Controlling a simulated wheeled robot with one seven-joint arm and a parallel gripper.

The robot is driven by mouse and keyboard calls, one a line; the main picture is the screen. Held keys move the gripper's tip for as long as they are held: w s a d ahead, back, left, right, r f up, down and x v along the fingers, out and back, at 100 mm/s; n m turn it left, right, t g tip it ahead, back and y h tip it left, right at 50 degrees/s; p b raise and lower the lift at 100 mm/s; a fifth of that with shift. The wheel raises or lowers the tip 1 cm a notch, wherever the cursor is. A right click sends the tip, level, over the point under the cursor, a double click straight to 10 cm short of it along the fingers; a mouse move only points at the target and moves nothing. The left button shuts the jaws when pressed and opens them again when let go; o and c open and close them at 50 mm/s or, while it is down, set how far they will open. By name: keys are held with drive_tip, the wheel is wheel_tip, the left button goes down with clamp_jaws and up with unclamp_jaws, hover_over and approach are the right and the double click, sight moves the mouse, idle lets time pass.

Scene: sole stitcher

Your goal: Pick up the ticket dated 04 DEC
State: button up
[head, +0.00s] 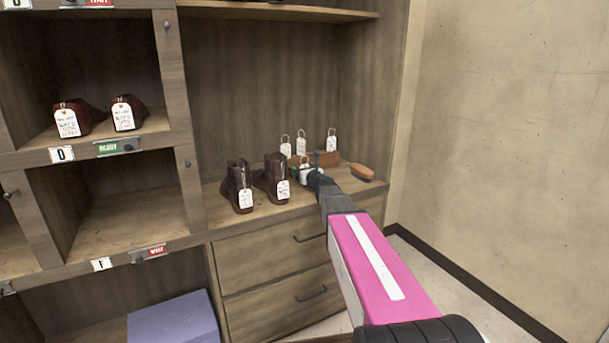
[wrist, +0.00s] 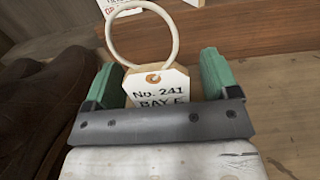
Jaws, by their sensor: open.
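My gripper (wrist: 161,68) is open, with its two green fingers on either side of a white ticket (wrist: 160,88). The ticket reads "No. 241" and "BAY F", hangs on a pale ring, and its lower part is hidden by the gripper. No date on it can be read. In the head view my gripper (head: 309,174) is over the shelf by a small wooden ticket rack. Other ringed tickets stand there: one at left (head: 286,149), one in the middle (head: 301,146) and one at right (head: 331,142). Their print is too small to read.
A pair of dark brown boots (head: 276,177) with tags stands left of the rack, close to my gripper. A wooden brush (head: 361,172) lies right of it. Drawers (head: 270,262) are below, cubbies with tagged shoes (head: 75,116) at left, and a wall at right.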

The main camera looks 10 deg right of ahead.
drive_tip(key=shift+w+a, duration=0.1)
drive_tip(key=shift+w, duration=0.2)
drive_tip(key=c, duration=1)
